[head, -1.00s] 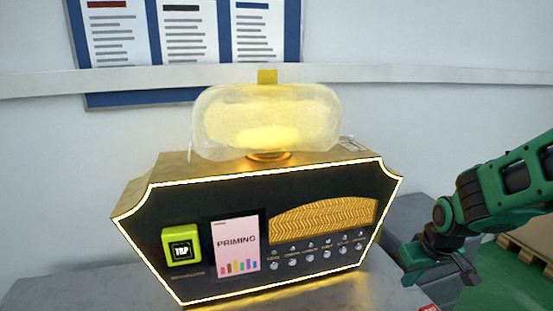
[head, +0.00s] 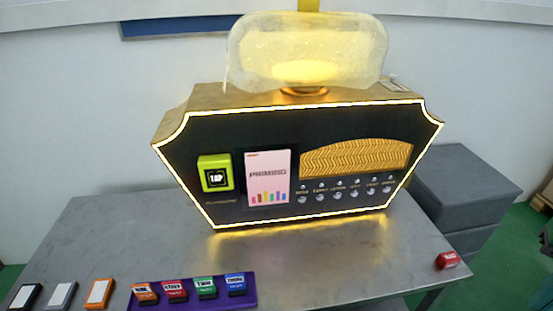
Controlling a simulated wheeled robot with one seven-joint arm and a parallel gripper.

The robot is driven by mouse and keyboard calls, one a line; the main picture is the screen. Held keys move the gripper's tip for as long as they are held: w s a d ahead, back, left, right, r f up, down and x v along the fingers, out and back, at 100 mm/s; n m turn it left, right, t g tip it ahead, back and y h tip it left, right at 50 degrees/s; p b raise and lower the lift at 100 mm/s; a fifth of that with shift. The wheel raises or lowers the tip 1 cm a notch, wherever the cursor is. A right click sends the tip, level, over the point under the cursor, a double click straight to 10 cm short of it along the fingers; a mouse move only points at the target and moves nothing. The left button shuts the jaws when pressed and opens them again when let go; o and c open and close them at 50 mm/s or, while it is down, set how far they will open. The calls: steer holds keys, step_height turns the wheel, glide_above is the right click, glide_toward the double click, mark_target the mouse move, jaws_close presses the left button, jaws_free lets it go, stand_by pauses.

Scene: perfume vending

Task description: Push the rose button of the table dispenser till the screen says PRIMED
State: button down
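The table dispenser (head: 270,125) stands on the grey table, a black front panel with a glowing edge. Its pink screen (head: 268,177) shows a blurred word starting with PRIM above coloured bars; I cannot read its ending surely. A row of small round silver buttons sits right of the screen. The leftmost button (head: 302,198) has a tiny label that seems to read ROSE. Nothing touches the buttons.
A yellow-green card reader (head: 215,173) is left of the screen. A purple tray (head: 250,291) with several coloured boxes lies at the table front, with more boxes to its left. A red item (head: 447,260) lies near the right edge. Grey bins (head: 460,190) stand behind right.

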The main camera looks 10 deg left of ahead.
steer(key=shift+w+f, duration=0.25)
steer(key=shift+w, duration=0.4)
stand_by(1.8)
